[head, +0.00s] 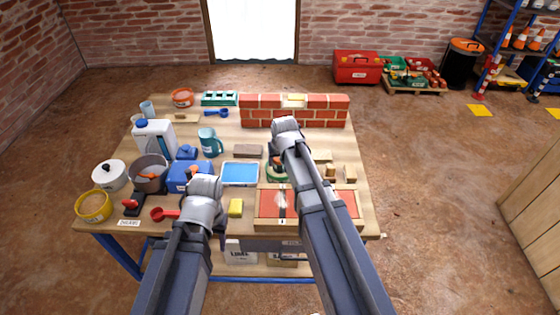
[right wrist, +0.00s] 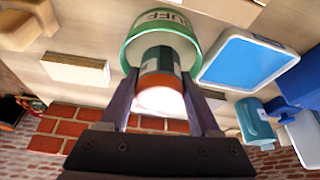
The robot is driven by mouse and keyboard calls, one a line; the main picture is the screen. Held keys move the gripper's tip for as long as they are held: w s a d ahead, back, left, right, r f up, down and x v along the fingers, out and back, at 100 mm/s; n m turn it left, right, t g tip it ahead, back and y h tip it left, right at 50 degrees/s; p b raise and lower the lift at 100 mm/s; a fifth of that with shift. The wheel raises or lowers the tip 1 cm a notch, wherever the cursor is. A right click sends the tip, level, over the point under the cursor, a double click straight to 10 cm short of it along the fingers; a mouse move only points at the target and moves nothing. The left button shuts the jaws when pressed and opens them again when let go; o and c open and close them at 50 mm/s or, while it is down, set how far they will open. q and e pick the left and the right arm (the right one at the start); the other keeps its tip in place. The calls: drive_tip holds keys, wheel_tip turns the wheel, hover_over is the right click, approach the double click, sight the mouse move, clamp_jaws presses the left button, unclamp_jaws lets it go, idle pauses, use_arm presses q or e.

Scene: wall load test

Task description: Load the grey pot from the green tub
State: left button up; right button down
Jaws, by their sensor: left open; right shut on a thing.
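The grey pot (head: 148,185) stands at the left of the workbench, beside a white lidded pot. The green tub (head: 273,179) is near the bench's middle, partly hidden by my right arm; it fills the upper middle of the right wrist view (right wrist: 131,50). My right gripper (right wrist: 160,92) is shut on a dark cylindrical object with an orange end (right wrist: 160,82), at the tub's mouth. I cannot tell whether its far end touches the tub's inside. My left gripper (head: 200,195) is over the bench right of the grey pot; its wrist hides the fingers.
A low brick wall (head: 262,117) stands at the back of the bench. A red-topped board (head: 348,205) lies at front right.

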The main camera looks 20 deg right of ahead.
drive_tip(key=shift+f+b, duration=0.55)
idle(1.4)
drive_tip(key=shift+r, duration=0.1)
wheel_tip(320, 180, up, 7)
drive_tip(key=p, duration=0.7)
